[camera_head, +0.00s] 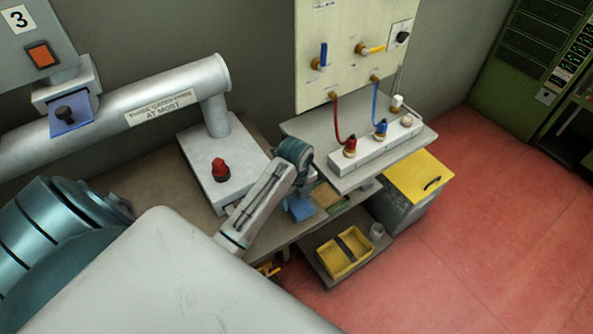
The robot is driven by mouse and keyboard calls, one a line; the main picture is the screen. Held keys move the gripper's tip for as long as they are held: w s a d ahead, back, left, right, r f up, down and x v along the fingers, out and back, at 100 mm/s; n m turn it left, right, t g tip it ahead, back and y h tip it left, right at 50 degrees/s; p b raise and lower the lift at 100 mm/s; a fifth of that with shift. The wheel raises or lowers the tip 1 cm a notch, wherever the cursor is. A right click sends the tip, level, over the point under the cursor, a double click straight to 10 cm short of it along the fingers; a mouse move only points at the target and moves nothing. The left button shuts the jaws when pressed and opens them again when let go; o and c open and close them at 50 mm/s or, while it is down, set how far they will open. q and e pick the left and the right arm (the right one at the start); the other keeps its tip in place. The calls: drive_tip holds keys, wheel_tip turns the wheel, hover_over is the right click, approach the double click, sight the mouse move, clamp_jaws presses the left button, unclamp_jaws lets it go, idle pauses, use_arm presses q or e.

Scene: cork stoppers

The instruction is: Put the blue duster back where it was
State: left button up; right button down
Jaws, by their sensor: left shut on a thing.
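The blue duster (298,209) shows as a small blue piece at the front edge of the brown bench, just below my left wrist. My left gripper (301,193) is shut on it; the fingers are mostly hidden by my own wrist, and I cannot tell whether the duster touches the bench. My right gripper is not in view.
A tan block (325,195) and a green piece (339,207) lie close right of the duster. A grey stand with a red knob (220,168) is left of my arm. The raised shelf (292,127) bears a white socket strip (378,146). A yellow tray (344,252) sits lower.

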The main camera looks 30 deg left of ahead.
sight(297, 201)
use_arm(q)
drive_tip(key=shift+w+a, duration=0.15)
drive_tip(key=shift+w, duration=0.1)
drive_tip(key=shift+w+a+r, duration=0.1)
drive_tip(key=shift+w, duration=0.2)
wheel_tip(297, 201, down, 3)
drive_tip(key=shift+f+p, duration=0.15)
drive_tip(key=shift+p, duration=0.95)
drive_tip(key=shift+f, duration=0.2)
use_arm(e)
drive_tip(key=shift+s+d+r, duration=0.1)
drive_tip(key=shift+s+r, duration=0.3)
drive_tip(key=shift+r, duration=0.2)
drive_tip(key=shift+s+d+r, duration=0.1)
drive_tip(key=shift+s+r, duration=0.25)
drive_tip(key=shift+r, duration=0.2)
use_arm(q)
drive_tip(key=o, duration=0.9)
drive_tip(key=shift+f, duration=0.15)
drive_tip(key=shift+o, duration=0.2)
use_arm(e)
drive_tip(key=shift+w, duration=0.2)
